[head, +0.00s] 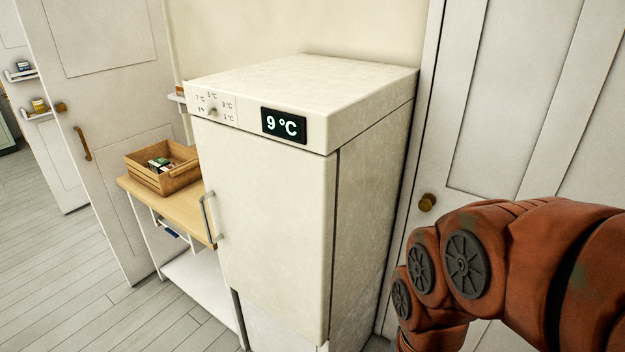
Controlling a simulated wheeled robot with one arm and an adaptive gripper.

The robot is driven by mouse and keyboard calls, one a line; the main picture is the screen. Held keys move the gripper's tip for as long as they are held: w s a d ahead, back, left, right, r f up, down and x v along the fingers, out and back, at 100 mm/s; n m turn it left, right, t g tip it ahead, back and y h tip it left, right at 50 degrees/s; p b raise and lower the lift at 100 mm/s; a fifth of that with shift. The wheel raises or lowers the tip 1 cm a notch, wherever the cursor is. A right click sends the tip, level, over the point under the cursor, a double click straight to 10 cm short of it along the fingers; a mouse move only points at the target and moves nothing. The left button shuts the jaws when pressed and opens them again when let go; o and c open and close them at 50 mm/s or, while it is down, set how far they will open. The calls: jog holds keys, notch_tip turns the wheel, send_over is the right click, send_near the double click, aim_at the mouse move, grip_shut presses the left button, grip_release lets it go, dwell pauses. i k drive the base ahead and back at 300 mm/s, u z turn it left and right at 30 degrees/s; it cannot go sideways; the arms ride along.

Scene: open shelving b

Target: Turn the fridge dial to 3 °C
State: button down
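The white fridge (265,215) stands upright in the middle of the head view with its door shut. The dial's pointer is too small to read. The black display (284,125) to the right of the dial reads 9 °C. My orange arm is folded at the lower right, well apart from the fridge. My gripper is outside the view.
A wooden shelf unit (163,196) with a wooden crate (163,168) holding small boxes stands left of the fridge. A vertical door handle (209,219) sticks out from the fridge's front. White doors are on both sides. The floor (50,285) at lower left is clear.

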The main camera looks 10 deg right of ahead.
aim_at(206, 109)
jog(key=k, duration=0.5)
jog(key=u, duration=2.1)
jog(key=i, duration=1.6)
jog(key=z, duration=1.15)
